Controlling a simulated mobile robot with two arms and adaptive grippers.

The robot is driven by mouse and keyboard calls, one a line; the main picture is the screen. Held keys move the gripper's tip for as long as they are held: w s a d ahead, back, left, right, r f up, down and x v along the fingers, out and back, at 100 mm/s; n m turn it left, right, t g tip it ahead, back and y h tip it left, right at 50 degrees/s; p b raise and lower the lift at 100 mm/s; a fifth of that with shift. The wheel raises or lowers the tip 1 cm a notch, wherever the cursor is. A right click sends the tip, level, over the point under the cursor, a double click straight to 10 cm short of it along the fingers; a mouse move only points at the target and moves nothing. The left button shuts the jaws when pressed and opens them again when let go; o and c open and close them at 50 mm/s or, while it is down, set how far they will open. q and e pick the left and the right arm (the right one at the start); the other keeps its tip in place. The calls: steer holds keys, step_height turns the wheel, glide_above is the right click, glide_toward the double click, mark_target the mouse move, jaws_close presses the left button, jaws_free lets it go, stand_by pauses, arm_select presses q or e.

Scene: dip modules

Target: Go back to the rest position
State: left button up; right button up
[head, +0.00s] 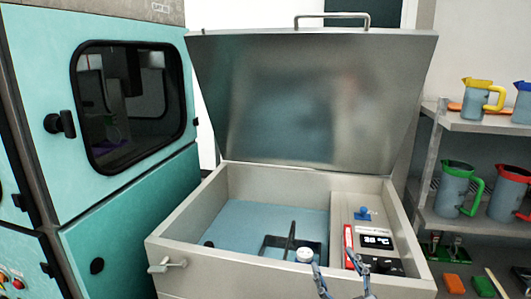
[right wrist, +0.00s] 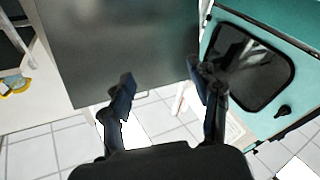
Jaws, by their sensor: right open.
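My right gripper (head: 341,270) shows at the bottom of the head view, in front of the near wall of a steel water bath (head: 260,270). In the right wrist view its two fingers (right wrist: 166,76) are apart with nothing between them. The bath's lid (head: 310,100) stands open. Blue water (head: 250,220) fills the basin, and a dark rack (head: 290,243) with an upright handle sits in it. A white-capped item (head: 304,255) is at the near edge of the rack, just left of the gripper. My left gripper is not in view.
A control panel with a lit display (head: 376,241) and a blue knob (head: 363,214) is on the bath's right. A teal cabinet (head: 120,205) stands close on the left. Shelves (head: 475,127) on the right hold several jugs (head: 457,188). Tiled floor (right wrist: 55,145) shows in the wrist view.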

steer(key=s+d+f+m+g+h, duration=0.2)
steer(key=d+f, duration=0.1)
steer(key=f, duration=0.3)
steer(key=s+d+f+m+g+h, duration=0.2)
steer(key=s+f+g, duration=0.1)
steer(key=f, duration=0.2)
steer(key=s+d+f+g, duration=0.1)
steer(key=s+f+g, duration=0.6)
steer(key=s, duration=0.4)
steer(key=s+f+g, duration=0.4)
steer(key=s+f, duration=0.5)
steer(key=s, duration=0.3)
step_height(320, 180, down, 24)
steer(key=g, duration=0.1)
steer(key=s+d+f+g+p, duration=0.1)
steer(key=s+d+f, duration=0.2)
steer(key=s+f, duration=1.3)
steer(key=shift+s+f+g, duration=0.3)
steer(key=shift+s, duration=0.55)
steer(key=shift+d, duration=0.1)
